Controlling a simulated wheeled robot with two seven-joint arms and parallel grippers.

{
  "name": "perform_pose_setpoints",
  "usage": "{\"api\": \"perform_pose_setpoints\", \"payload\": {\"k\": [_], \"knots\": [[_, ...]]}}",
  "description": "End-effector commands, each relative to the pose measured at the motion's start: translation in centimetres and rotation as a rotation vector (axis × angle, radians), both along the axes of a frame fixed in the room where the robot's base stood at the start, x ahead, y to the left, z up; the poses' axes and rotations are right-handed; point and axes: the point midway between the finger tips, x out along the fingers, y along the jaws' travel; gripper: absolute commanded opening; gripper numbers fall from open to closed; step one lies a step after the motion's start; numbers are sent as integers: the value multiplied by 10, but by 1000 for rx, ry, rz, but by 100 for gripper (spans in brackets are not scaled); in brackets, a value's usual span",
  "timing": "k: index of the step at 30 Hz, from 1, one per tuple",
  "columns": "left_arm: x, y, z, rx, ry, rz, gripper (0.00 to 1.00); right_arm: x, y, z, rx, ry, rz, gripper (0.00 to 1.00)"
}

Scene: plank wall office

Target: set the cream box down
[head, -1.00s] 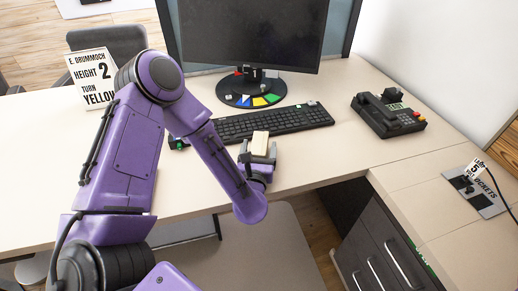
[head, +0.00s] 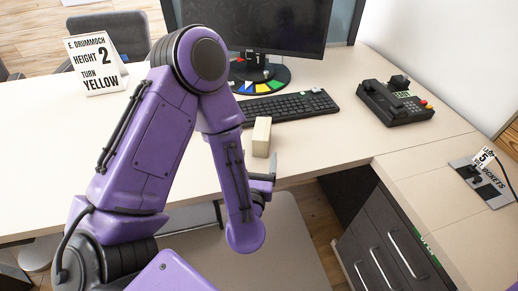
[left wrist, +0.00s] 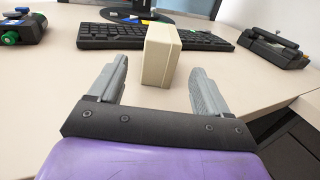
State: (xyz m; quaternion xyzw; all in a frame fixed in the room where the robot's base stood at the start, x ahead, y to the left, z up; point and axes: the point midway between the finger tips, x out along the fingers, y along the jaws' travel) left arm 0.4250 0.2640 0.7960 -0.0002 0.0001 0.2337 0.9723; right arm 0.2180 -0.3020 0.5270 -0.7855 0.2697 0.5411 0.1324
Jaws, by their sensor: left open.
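The cream box (head: 261,137) stands upright on the desk, just in front of the keyboard, in the head view. It also shows in the left wrist view (left wrist: 159,58), beyond the fingertips. My left gripper (head: 262,177) is near the desk's front edge, on the near side of the box and apart from it. In the left wrist view its two grey fingers (left wrist: 160,85) are spread wide with nothing between them. My right gripper is in neither view.
The black keyboard (head: 290,106) lies behind the box, with the monitor (head: 265,25) beyond. A black desk phone (head: 395,101) is at the right. A sign card (head: 95,65) stands at the left. Bare desk (head: 340,145) lies to the right of the box.

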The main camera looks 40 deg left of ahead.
Motion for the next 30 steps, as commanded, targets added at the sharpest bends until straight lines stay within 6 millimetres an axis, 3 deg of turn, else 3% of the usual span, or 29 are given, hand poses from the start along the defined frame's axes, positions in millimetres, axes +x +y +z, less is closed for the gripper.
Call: {"api": "perform_pose_setpoints", "payload": {"k": [4, 6, 18, 26, 27, 30], "knots": [[21, 12, -2, -4, -5, 7, 78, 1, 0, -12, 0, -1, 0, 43], [32, 17, 4, -1, -2, 5, 78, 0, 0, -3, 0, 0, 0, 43], [85, 44, 3, 0, -1, 2, 78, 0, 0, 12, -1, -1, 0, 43], [92, 47, 1, 0, 0, 0, 78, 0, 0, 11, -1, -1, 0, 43], [92, 47, 1, 0, 0, 0, 74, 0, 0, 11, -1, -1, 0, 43], [92, 47, 1, 1, 0, 0, 42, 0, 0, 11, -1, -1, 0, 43]]}}
